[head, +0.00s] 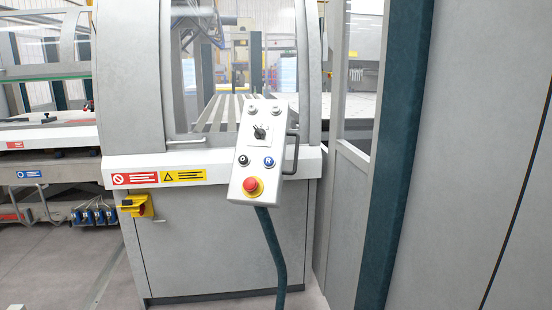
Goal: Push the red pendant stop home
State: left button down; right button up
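The red stop button (252,185) sits on a yellow surround at the lower end of the grey control pendant (240,205). The pendant stands tilted in front of the machine, on a dark teal post (272,240). Above the red stop are a black button (244,160), a blue button (269,162) and a dark rotary selector (260,131). A dark handle (292,152) runs along the pendant's right side. I cannot tell how far in the red stop sits. Neither of my grippers is in view.
Behind the pendant stands the grey machine cabinet (220,245) with a white ledge (215,158) and a yellow-and-red switch (137,206). A dark teal upright (396,150) and a large grey panel (480,130) close off the right. Bare floor (60,260) shows at lower left.

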aim_at(250, 184)
jog(key=z, duration=0.15)
jog(key=i, duration=1)
jog(key=z, duration=0.2)
